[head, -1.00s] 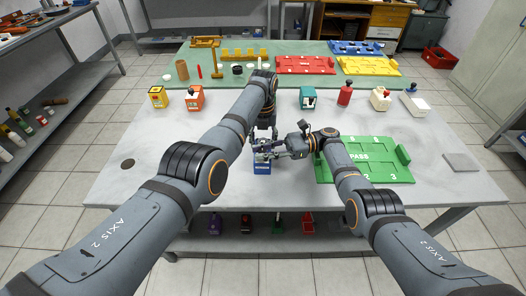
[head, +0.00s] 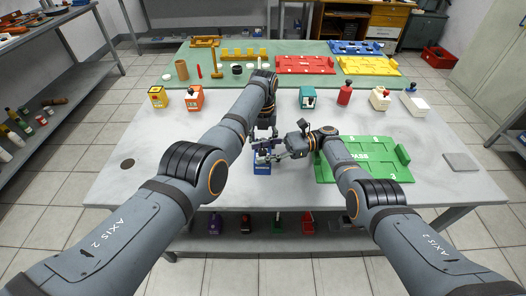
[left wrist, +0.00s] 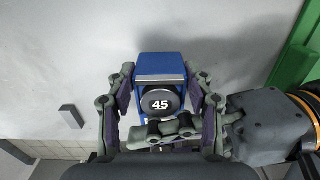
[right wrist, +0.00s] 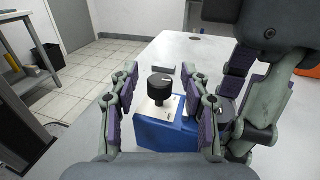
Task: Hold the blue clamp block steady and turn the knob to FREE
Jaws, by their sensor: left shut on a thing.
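The blue clamp block (head: 262,169) stands near the front middle of the grey table. My left gripper (left wrist: 158,98) is shut on it, with a finger pad on each side; a dark round face marked 45 shows between the fingers in the left wrist view. In the right wrist view the block (right wrist: 165,136) has a pale top plate with a black upright knob (right wrist: 160,86). My right gripper (right wrist: 157,105) is open, with its fingers on either side of the knob and visible gaps between. The FREE marking is not readable.
A green tray (head: 340,173) lies right of the block, under my right arm. A grey square pad (head: 461,162) lies farther right. Several coloured blocks, including an orange one (head: 195,98) and a teal one (head: 308,98), stand behind.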

